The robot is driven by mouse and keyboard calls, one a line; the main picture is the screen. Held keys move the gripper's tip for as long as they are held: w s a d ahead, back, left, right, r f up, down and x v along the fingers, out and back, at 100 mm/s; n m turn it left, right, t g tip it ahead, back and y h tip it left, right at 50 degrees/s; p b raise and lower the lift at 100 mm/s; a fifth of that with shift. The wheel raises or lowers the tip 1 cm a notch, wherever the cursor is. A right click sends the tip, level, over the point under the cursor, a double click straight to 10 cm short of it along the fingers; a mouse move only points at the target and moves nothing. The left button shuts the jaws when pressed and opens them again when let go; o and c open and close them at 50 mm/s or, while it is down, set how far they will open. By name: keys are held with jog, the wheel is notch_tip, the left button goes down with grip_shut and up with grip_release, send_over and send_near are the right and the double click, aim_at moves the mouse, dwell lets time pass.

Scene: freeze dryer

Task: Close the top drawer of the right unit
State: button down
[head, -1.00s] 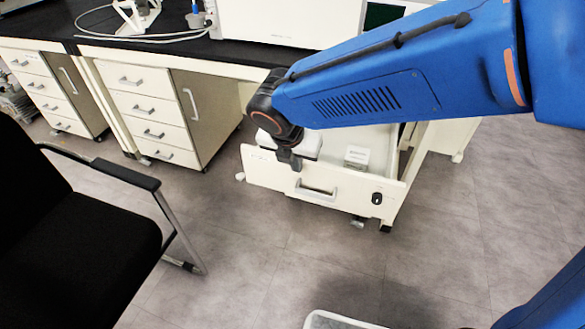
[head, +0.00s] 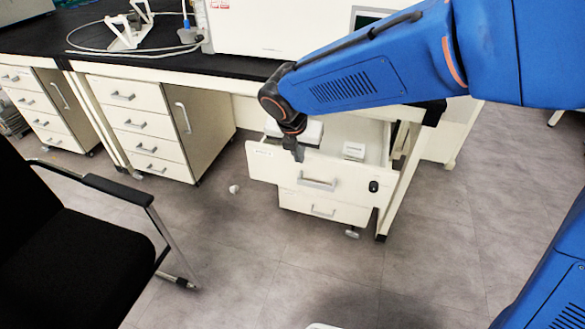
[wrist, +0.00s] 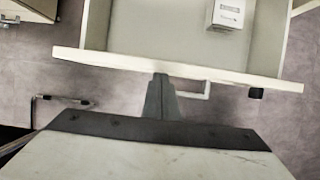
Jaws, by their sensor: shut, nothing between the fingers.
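The top drawer (head: 335,181) of the right unit is pulled out from under the bench and stands open, with its grey handle (head: 317,183) on the front. In the wrist view the drawer's front edge (wrist: 135,64) runs across the upper part, with the handle (wrist: 196,92) just right of my fingers. My gripper (head: 299,156) is shut and empty. It is at the drawer front, left of the handle; in the wrist view the fingertips (wrist: 161,78) meet the front edge. Whether they touch it I cannot tell. A small white box (head: 353,149) lies in the drawer.
A lower drawer (head: 322,207) is below the open one. Another drawer cabinet (head: 143,125) stands to the left under the black bench (head: 215,60). A black chair (head: 75,235) is at the left front.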

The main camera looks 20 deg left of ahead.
jog(key=w, duration=2)
jog(key=shift+w+d, duration=0.35)
jog(key=shift+s, duration=0.1)
